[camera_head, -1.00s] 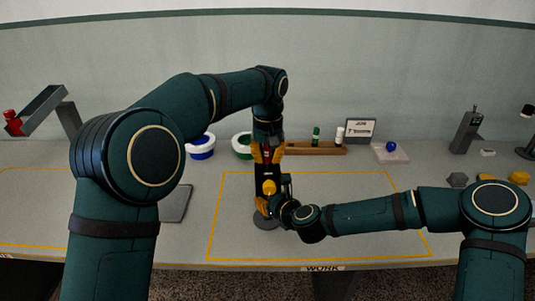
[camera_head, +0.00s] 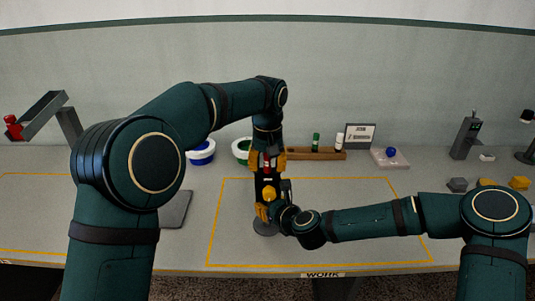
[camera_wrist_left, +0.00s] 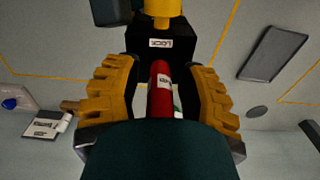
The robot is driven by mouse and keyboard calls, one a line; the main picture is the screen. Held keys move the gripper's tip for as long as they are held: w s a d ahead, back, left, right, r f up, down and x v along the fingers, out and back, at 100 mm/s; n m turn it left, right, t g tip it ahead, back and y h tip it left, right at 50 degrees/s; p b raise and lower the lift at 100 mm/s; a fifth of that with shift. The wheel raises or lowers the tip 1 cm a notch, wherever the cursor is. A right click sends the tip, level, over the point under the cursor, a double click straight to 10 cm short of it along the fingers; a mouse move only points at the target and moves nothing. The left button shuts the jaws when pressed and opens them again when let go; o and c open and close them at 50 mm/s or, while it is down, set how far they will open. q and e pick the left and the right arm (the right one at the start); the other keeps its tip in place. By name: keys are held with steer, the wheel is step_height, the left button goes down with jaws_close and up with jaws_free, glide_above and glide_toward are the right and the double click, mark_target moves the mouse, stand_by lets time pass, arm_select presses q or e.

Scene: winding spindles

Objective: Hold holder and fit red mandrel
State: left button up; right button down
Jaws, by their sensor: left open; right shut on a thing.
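The black holder (camera_head: 266,183) stands upright on a round grey base (camera_head: 265,228) inside the marked work area. It has a yellow knob (camera_head: 268,194) and, in the left wrist view, a LOCK label (camera_wrist_left: 174,43). The red mandrel (camera_wrist_left: 160,92) stands at the holder's top; its lower end is hidden, so I cannot tell how deep it sits. My left gripper (camera_head: 268,170) is above the holder, open, its yellow fingers apart on either side of the mandrel. My right gripper (camera_head: 263,212) is shut on the holder's lower part, which it partly hides.
A wooden rack (camera_head: 315,154) with a green and a white piece stands behind. Blue (camera_head: 202,152) and green-rimmed bowls (camera_head: 240,150), a sign (camera_head: 360,135) and a tray with a blue ball (camera_head: 390,157) line the back. A grey plate (camera_head: 175,209) lies left.

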arm_select(q)
step_height(320, 180, up, 12)
steer(key=shift+s+f, duration=0.15)
stand_by(0.3)
arm_select(e)
steer(key=c, duration=0.7)
jaws_free()
steer(key=shift+c, duration=0.2)
steer(key=shift+s+d, duration=0.1)
